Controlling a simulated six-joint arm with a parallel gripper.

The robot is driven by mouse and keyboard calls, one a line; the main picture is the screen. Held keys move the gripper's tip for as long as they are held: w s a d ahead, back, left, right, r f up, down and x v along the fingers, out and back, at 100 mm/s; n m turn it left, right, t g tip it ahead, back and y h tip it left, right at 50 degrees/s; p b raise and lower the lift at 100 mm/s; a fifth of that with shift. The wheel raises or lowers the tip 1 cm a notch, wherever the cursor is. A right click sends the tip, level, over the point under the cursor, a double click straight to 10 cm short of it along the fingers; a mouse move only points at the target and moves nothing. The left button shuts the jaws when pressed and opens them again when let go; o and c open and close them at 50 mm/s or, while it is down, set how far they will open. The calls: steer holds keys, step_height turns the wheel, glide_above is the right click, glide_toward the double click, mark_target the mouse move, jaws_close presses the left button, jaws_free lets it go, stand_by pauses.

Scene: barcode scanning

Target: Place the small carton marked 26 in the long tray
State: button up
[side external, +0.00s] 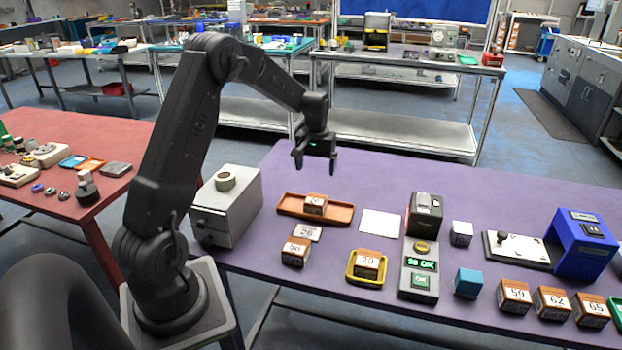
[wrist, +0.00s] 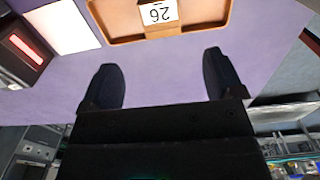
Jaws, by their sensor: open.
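The small carton marked 26 (wrist: 160,14) is inside the long orange-brown tray (wrist: 118,38), with its number upside down in the wrist view. In the side view the carton (side external: 316,204) sits near the middle of the tray (side external: 340,214). My gripper (side external: 315,166) is above and behind the tray, apart from the carton. In the wrist view its two fingers (wrist: 163,78) are spread with only purple table between them.
A grey box (side external: 228,212) stands left of the tray. A white sheet (side external: 380,223) and scanner station (side external: 424,216) are to the right.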

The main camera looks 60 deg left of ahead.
steer(key=s+d+r+m+t, duration=0.2)
steer(key=s+d+r+m, duration=0.25)
steer(key=d+r, duration=0.95)
steer(key=s+d+r+m+t, duration=0.1)
steer(key=s+d+m+t, duration=0.2)
steer(key=s+d, duration=1.1)
steer(key=s+m, duration=0.1)
steer(key=s, duration=0.2)
steer(key=shift+s+r+t, duration=0.25)
steer(key=shift+r+t, duration=0.05)
steer(key=shift+r, duration=0.05)
steer(key=shift+m, duration=0.25)
